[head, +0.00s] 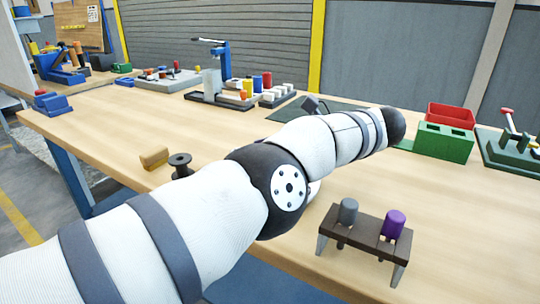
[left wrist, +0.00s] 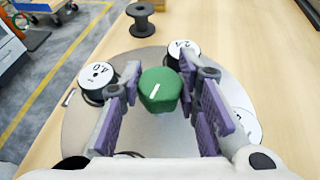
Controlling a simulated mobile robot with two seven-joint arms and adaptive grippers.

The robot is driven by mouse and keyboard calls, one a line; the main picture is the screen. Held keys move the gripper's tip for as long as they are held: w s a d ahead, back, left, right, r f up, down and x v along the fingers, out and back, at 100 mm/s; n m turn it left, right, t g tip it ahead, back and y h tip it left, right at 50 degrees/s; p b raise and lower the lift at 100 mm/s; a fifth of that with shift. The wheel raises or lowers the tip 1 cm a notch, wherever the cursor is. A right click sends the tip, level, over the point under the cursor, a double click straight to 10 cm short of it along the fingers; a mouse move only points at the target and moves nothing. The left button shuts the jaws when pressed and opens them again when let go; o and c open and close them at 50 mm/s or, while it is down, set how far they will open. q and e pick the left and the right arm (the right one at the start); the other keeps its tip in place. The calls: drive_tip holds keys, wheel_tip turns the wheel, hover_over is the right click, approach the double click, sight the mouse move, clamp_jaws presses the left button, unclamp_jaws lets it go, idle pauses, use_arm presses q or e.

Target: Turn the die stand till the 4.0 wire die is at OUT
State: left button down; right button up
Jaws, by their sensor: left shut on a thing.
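The die stand is a round grey disc (left wrist: 80,138) in the left wrist view, with a green knob (left wrist: 158,98) at its middle that bears a white line. The die labelled 4.0 (left wrist: 97,75) sits at the disc's left side. A die labelled 2.4 (left wrist: 183,49) sits at the far right, and another white-faced die (left wrist: 246,127) is partly behind the right finger. My left gripper (left wrist: 158,83) is shut on the knob, one purple pad each side. A short white mark (left wrist: 68,97) shows at the disc's left edge. No OUT lettering is readable. In the head view my left arm hides the stand.
A black spool (head: 180,165) and a yellow block (head: 154,158) lie left of my arm. A small dark rack (head: 366,228) with grey and purple pegs stands front right. Green (head: 443,142) and red bins (head: 450,116) stand at right. Fixtures line the table's back.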

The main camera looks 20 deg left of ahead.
use_arm(q)
drive_tip(key=shift+f, duration=0.1)
idle(0.3)
drive_tip(key=c, duration=1.2)
unclamp_jaws()
